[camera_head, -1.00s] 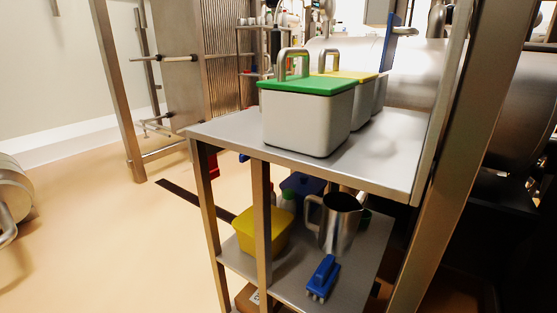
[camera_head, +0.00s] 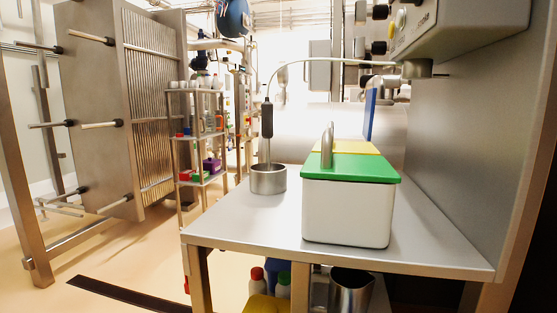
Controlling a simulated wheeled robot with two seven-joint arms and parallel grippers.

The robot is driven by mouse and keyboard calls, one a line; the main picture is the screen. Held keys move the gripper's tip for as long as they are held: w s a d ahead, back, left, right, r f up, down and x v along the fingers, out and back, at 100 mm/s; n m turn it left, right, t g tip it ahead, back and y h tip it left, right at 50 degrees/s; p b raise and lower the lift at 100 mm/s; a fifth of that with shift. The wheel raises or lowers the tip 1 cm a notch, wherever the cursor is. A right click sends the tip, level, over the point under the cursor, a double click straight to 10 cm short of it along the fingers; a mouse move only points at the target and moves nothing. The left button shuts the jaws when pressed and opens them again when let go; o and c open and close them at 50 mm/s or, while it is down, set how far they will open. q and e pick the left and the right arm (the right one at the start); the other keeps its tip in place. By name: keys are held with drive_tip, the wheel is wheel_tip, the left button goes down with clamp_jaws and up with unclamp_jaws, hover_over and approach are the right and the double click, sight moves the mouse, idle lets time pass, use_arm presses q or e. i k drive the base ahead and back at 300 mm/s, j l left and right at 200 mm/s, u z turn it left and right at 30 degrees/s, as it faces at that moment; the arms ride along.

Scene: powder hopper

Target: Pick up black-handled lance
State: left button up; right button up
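A lance with a black handle (camera_head: 267,119) stands upright at the back left of the steel table (camera_head: 225,222). Its thin lower rod goes down into a round metal cup (camera_head: 268,180). A pale hose (camera_head: 330,62) runs from the top of the handle in an arc to the right, toward a grey machine housing. Neither of my grippers shows in the head view.
A white box with a green lid (camera_head: 347,212) stands on the table right of the cup, with a yellow-lidded one (camera_head: 350,146) behind it. A steel wall (camera_head: 468,150) bounds the table's right side. A metal jug (camera_head: 352,292) sits below. The table's front left is clear.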

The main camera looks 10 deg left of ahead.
sight(267, 107)
drive_tip(key=i+j+z, duration=0.1)
drive_tip(key=j+z, duration=0.3)
drive_tip(key=j, duration=0.15)
drive_tip(key=j+z, duration=0.75)
drive_tip(key=j, duration=0.3)
drive_tip(key=k+j+z, duration=0.15)
drive_tip(key=j+z, duration=0.25)
drive_tip(key=j, duration=0.15)
drive_tip(key=k+j+z, duration=0.15)
drive_tip(key=j+z, duration=0.6)
drive_tip(key=j, duration=0.25)
drive_tip(key=j+z, duration=0.4)
drive_tip(key=j, duration=0.2)
drive_tip(key=j+z, duration=0.35)
drive_tip(key=j, duration=0.25)
drive_tip(key=k, duration=0.05)
